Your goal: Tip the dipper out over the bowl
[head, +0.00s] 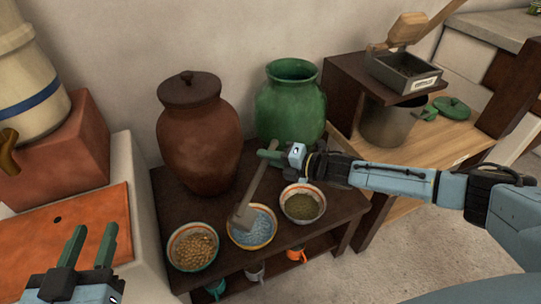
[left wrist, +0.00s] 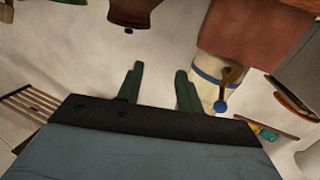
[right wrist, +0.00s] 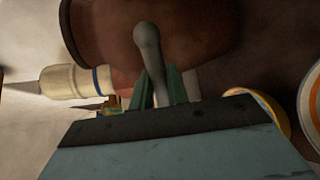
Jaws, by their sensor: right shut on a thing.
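My right gripper (head: 270,155) is shut on the grey handle of the dipper (head: 256,190). The handle slants down to the left, and the dipper's cup end is at or just above the middle bowl (head: 271,238), which has an orange rim and a pale blue inside. I cannot tell whether the cup touches the bowl or holds anything. In the right wrist view the dipper's rounded handle end (right wrist: 147,38) rises between the fingers (right wrist: 160,85). My left gripper (head: 94,232) is open and empty at the lower left, away from the bowls.
A bowl of tan grains (head: 176,254) stands left of the middle bowl, and a bowl of green grains (head: 302,190) stands right. A lidded brown jar (head: 198,145) and a green jar (head: 290,105) stand behind. Coloured mugs (head: 296,255) are on the shelf below.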

